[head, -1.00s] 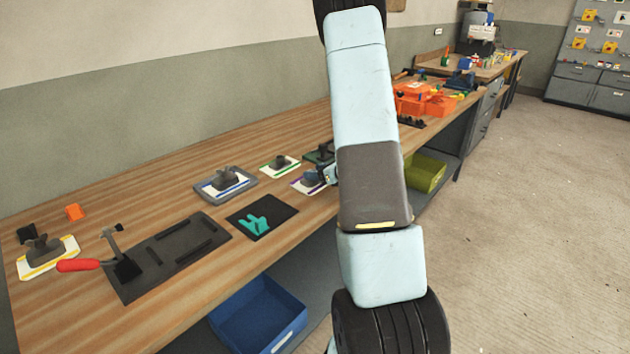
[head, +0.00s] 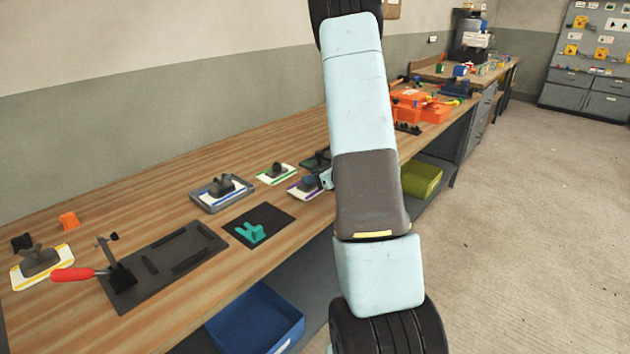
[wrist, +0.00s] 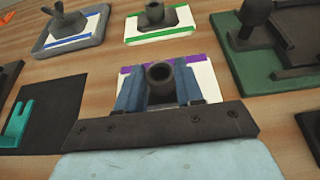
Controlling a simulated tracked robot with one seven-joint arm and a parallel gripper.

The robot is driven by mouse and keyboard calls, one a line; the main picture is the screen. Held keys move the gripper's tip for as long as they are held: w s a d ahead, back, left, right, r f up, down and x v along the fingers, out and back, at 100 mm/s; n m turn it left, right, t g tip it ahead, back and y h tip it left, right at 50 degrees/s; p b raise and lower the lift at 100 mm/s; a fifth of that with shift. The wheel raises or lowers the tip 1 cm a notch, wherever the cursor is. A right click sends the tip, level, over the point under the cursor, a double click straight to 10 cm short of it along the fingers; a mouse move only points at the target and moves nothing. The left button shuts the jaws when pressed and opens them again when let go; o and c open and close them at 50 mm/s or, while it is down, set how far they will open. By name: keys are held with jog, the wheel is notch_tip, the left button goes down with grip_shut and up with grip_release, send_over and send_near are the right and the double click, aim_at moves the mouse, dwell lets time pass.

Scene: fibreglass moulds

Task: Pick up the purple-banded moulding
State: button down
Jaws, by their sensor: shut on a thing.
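The purple-banded moulding is a white plate with a purple band and a dark grey hollow boss. It shows in the wrist view (wrist: 192,80) and, partly hidden by my arm, in the head view (head: 302,190). My gripper (wrist: 160,88) has its two blue-grey fingers on either side of the boss, shut on it. The moulding appears to be at the bench top; I cannot tell whether it is lifted. In the head view my arm hides most of the gripper.
A green-banded moulding (wrist: 178,32) and a blue-banded one on a grey tray (wrist: 65,45) lie beyond it. A dark green fixture (wrist: 250,75) stands close on the right. A black mat (wrist: 50,110) with a teal piece (wrist: 17,122) lies left. Bare wood separates them.

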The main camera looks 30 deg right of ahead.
notch_tip(320, 180, up, 3)
jog(key=shift+f, duration=0.15)
jog(key=s+d+r, duration=0.9)
jog(key=d, duration=0.1)
jog(key=shift+s+d+r, duration=0.25)
jog(key=shift+s+r, duration=0.05)
